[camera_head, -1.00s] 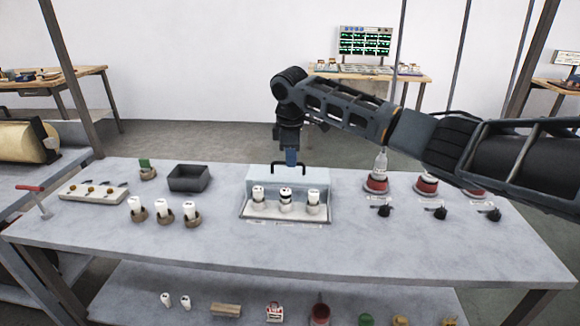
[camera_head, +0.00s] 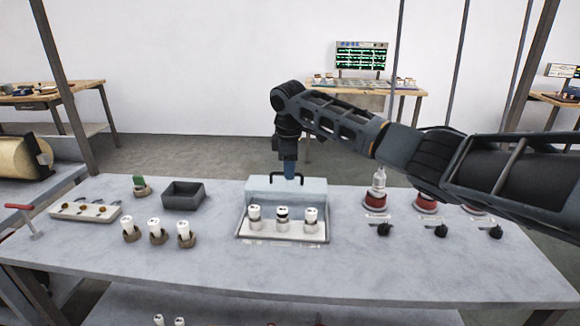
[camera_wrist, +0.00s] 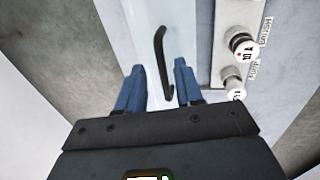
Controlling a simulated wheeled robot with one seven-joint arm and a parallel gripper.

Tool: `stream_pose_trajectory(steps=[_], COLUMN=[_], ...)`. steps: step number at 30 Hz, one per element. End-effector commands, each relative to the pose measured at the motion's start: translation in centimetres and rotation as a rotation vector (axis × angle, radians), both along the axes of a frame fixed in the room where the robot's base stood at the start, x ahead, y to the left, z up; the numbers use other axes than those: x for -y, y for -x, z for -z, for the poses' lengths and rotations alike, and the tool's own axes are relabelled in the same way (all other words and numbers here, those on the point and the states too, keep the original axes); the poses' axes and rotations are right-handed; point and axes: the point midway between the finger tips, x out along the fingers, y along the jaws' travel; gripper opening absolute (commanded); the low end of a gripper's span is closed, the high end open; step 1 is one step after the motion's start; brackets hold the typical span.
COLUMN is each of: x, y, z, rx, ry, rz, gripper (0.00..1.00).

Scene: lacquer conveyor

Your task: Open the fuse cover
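The fuse cover (camera_head: 305,188) is a pale blue-white box at the back of the fuse panel, with a black bar handle (camera_head: 272,179) on top. Several white fuses sit exposed in front of it on the panel (camera_head: 285,236). My gripper (camera_head: 289,174) points down at the handle. In the wrist view my gripper (camera_wrist: 158,80) is open, with one blue finger on each side of the black handle (camera_wrist: 162,60). Gaps show between the fingers and the bar. Part of the cover (camera_wrist: 150,25) and labelled fuses (camera_wrist: 236,45) show there too.
A dark open bin (camera_head: 183,195) and white fuses in brown holders (camera_head: 157,232) stand to the left. Red round bases (camera_head: 377,201) and black knobs (camera_head: 383,229) lie to the right, under my arm. The table front (camera_head: 290,275) is clear.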

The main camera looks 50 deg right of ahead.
Motion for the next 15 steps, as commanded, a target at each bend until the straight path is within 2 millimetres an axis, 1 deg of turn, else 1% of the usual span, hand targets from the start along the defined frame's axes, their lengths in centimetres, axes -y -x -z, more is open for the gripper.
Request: stream_pose_trajectory(steps=[5,8,15], x=[-0.1,-0.3,-0.8], y=[0.0,0.1,0.6], z=[-0.4,-1.5,-5.3], rx=[-0.001,0.002,0.002], ry=[-0.001,0.000,0.000], rz=[0.000,-0.001,0.000], gripper=[0.36,0.36,0.36])
